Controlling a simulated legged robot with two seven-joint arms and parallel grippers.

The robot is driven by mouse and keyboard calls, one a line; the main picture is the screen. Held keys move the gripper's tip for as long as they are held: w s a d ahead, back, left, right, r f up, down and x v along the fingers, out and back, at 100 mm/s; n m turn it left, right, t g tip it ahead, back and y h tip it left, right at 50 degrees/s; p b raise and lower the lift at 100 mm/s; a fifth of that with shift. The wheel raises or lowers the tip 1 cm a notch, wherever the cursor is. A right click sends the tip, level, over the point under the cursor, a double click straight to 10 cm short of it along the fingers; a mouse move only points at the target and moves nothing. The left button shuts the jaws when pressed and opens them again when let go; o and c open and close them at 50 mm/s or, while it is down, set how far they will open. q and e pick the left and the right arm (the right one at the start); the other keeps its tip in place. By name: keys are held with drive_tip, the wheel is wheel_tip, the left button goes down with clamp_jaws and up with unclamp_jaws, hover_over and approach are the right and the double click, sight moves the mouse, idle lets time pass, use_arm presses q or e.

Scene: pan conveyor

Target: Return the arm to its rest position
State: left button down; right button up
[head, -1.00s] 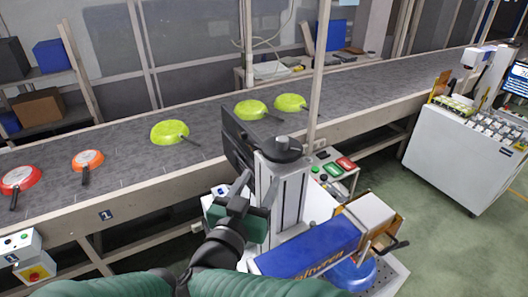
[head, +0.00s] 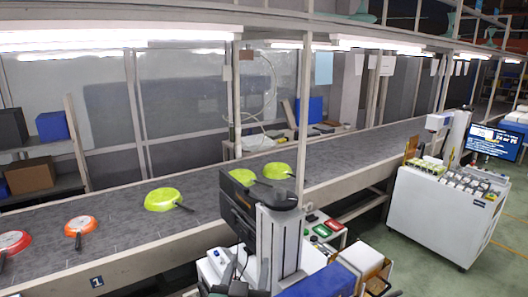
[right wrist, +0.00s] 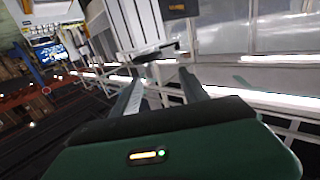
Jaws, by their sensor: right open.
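My right gripper (head: 233,278) shows only in part at the bottom edge of the head view, in front of the grey column of the scale-like stand (head: 277,240). In the right wrist view its two fingers (right wrist: 160,77) stand apart with nothing between them. My left gripper is not in view. The right gripper is well clear of the pans on the conveyor (head: 120,205).
On the belt lie a red pan (head: 14,242), an orange pan (head: 80,226) and several yellow-green pans (head: 162,199). A button box (head: 322,230) and a blue box (head: 322,283) are close by on the right. A white cabinet (head: 435,220) stands farther right, with green floor between.

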drive_tip(key=s+d+f+n+g+y+b, duration=0.1)
drive_tip(key=d+f+n+g+y+b, duration=0.3)
drive_tip(key=f, duration=0.6)
drive_tip(key=s+d+f+m+g, duration=0.1)
drive_tip(key=s+d+f+g, duration=0.15)
drive_tip(key=d+f, duration=0.55)
use_arm(q)
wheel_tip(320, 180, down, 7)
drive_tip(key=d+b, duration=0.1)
drive_tip(key=b, duration=0.1)
drive_tip(key=shift+b, duration=0.3)
use_arm(e)
drive_tip(key=s+d+f+m+g+h, duration=0.1)
drive_tip(key=s+d+f+g, duration=0.7)
drive_tip(key=s+d+f, duration=0.4)
drive_tip(key=shift+s+d+f+h, duration=0.25)
drive_tip(key=shift+s+f+h, duration=0.15)
drive_tip(key=shift+s+f, duration=1.55)
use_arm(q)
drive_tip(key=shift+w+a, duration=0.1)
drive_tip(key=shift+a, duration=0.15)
use_arm(e)
drive_tip(key=shift+s+a+r, duration=0.25)
drive_tip(key=shift+a+r, duration=0.05)
drive_tip(key=shift+a, duration=0.05)
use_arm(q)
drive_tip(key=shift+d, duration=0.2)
use_arm(e)
drive_tip(key=shift+d, duration=0.25)
